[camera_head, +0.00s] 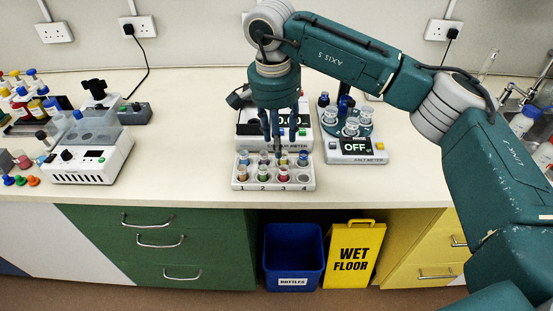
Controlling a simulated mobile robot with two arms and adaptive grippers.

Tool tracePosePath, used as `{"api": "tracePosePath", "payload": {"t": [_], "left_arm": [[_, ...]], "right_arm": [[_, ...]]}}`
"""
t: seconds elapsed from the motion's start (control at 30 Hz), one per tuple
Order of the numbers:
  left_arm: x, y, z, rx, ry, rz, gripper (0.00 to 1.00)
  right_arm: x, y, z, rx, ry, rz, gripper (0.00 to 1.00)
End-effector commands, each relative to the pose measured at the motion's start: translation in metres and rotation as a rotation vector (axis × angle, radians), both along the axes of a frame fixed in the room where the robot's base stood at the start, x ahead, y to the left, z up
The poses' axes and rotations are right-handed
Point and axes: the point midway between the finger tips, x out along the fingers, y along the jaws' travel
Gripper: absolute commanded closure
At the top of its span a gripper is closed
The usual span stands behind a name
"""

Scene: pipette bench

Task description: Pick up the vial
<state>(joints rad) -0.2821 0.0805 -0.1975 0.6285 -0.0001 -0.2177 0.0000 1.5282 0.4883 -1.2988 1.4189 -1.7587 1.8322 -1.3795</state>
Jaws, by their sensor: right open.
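Several small vials with coloured contents stand in a white rack (273,187) near the front of the bench. The rack's front row is numbered 1 to 4. A green vial (263,173) and a red vial (284,173) stand in its front row, and the slot at number 4 looks empty. My right gripper (277,147) points down above the back of the rack, fingers open. I cannot tell whether a vial is between the fingers, which partly hide the rack's back row. My left gripper is out of view.
A white meter (247,128) stands behind the rack, partly hidden by my gripper. A meter reading OFF (357,147) stands to the right. A white device (92,160) and bottles are at left. The bench (185,165) is clear left of the rack. A blue bin (293,250) is below.

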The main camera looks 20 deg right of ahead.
Motion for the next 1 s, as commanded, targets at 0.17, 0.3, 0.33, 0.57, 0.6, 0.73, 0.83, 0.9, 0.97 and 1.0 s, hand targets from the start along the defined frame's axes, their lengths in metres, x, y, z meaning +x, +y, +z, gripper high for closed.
{"api": "tracePosePath", "payload": {"t": [0.17,0.3,0.33,0.57,0.6,0.73,0.83,0.9,0.97,1.0], "left_arm": [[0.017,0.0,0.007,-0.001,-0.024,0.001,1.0],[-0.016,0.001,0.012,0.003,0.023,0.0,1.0],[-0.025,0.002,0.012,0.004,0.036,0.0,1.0],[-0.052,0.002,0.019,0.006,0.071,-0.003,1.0],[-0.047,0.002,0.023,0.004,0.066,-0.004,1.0],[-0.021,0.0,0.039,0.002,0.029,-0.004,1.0],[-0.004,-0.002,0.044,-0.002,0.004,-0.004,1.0],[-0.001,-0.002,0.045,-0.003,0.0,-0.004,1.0],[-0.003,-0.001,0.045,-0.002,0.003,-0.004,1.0],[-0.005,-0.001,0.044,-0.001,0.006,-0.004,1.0]], "right_arm": [[0.001,-0.006,-0.012,-0.016,-0.002,0.006,0.59],[0.002,-0.007,-0.034,-0.015,-0.001,0.005,0.59],[0.003,-0.008,-0.038,-0.015,-0.003,0.005,0.59],[0.003,-0.009,-0.057,-0.013,-0.003,0.004,0.59],[0.003,-0.01,-0.061,-0.014,-0.001,0.004,0.59],[0.001,-0.011,-0.08,-0.012,0.001,0.004,0.59],[0.003,-0.012,-0.095,-0.012,-0.001,0.003,0.59],[0.004,-0.013,-0.101,-0.012,-0.003,0.004,0.59],[0.005,-0.013,-0.104,-0.012,-0.004,0.004,0.59],[0.005,-0.013,-0.105,-0.012,-0.006,0.005,0.59]]}}
